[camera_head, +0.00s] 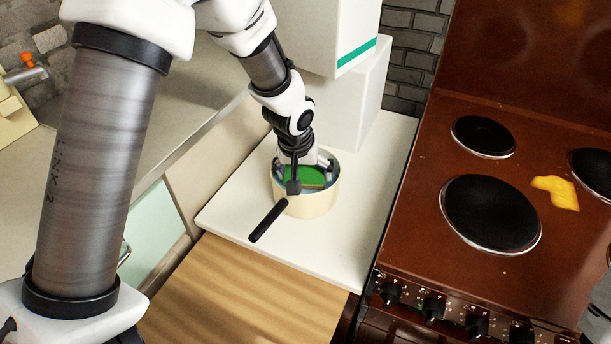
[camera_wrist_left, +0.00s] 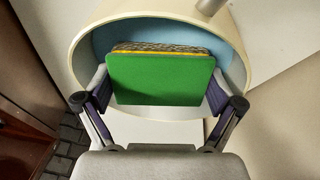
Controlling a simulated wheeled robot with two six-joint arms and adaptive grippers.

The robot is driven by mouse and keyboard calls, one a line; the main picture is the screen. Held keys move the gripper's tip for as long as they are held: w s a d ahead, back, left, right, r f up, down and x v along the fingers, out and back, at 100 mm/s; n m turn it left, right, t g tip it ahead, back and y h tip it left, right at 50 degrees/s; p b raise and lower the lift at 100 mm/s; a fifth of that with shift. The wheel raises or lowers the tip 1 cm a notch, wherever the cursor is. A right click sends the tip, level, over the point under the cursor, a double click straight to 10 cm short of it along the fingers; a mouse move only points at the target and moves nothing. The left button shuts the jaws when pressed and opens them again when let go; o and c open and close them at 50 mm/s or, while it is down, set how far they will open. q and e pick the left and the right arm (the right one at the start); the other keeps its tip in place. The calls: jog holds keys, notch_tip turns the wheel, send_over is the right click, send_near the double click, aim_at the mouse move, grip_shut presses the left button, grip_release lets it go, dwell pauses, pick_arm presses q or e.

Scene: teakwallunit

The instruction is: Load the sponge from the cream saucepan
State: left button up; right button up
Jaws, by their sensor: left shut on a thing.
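The cream saucepan (camera_head: 309,205) stands on the white worktop, its dark handle (camera_head: 268,222) pointing to the front left. It has a pale blue inside, seen in the wrist view (camera_wrist_left: 78,48). The sponge (camera_head: 309,177) has a green face, with a yellow and a dark layer behind it in the wrist view (camera_wrist_left: 160,80). My left gripper (camera_head: 304,171) reaches down at the saucepan's opening, its fingers shut on two opposite sides of the sponge. The sponge lies within the rim's outline; I cannot tell whether it touches the bottom.
A brown stove (camera_head: 420,255) with black hotplates stands to the right, with a yellow patch (camera_head: 556,192) on its top. White boxes (camera_head: 352,95) stand behind the saucepan. The white worktop (camera_head: 345,250) is bare in front of it. A wooden surface (camera_head: 235,295) lies nearer.

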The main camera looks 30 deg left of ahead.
dwell(0.5)
pick_arm(q)
notch_tip(320, 180, up, 8)
jog(key=p, duration=0.7)
jog(key=shift+r, duration=0.15)
dwell(0.9)
